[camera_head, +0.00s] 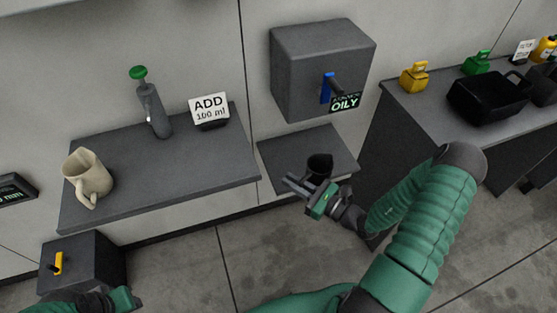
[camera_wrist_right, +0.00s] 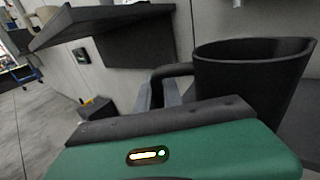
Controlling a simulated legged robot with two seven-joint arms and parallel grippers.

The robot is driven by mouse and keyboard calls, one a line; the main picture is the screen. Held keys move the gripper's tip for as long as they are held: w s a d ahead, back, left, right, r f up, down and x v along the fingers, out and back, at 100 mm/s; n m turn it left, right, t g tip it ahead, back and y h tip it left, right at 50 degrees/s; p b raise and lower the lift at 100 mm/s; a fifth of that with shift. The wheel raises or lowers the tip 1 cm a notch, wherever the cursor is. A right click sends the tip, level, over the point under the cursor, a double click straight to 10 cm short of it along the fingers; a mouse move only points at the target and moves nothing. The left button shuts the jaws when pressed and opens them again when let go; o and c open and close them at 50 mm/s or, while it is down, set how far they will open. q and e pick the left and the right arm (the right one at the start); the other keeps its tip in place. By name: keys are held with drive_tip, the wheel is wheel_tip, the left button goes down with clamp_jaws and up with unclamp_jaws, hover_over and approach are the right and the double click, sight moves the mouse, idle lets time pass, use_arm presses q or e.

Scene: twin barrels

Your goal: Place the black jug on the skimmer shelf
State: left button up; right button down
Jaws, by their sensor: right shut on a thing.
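The black jug (camera_head: 319,164) is upright in front of or over the small dark shelf (camera_head: 285,150) below the grey box marked OILY. I cannot tell whether its base touches the shelf. My right gripper (camera_head: 298,187) is at the near side of the jug. In the right wrist view, the jug (camera_wrist_right: 250,85) stands to the right, its open rim showing, and my right gripper (camera_wrist_right: 160,98) is shut on its handle (camera_wrist_right: 168,71). My left gripper (camera_head: 124,298) shows only partly at the bottom left edge; its fingers are not clear.
The grey box (camera_head: 310,75) with a blue-handled tap hangs above the small shelf. A wider shelf (camera_head: 205,165) on the left holds a beige jug (camera_head: 88,176), a green-topped pump (camera_head: 152,108) and an ADD sign (camera_head: 209,108).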

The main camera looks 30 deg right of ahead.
drive_tip(key=w+b, duration=0.1)
drive_tip(key=w, duration=0.3)
drive_tip(key=w+d+b, duration=0.1)
drive_tip(key=w, duration=0.4)
drive_tip(key=w+f+b, duration=0.1)
drive_tip(key=w+b, duration=0.1)
drive_tip(key=w, duration=0.3)
drive_tip(key=shift+w+d, duration=0.15)
drive_tip(key=shift+d, duration=0.25)
drive_tip(key=shift+w+d, duration=0.1)
drive_tip(key=shift+w, duration=0.25)
drive_tip(key=f+b, duration=0.2)
drive_tip(key=f, duration=0.1)
drive_tip(key=shift+w+f, duration=0.3)
drive_tip(key=shift+w, duration=0.05)
drive_tip(key=shift+r, duration=0.1)
drive_tip(key=c, duration=1.5)
unclamp_jaws()
drive_tip(key=shift+d, duration=0.1)
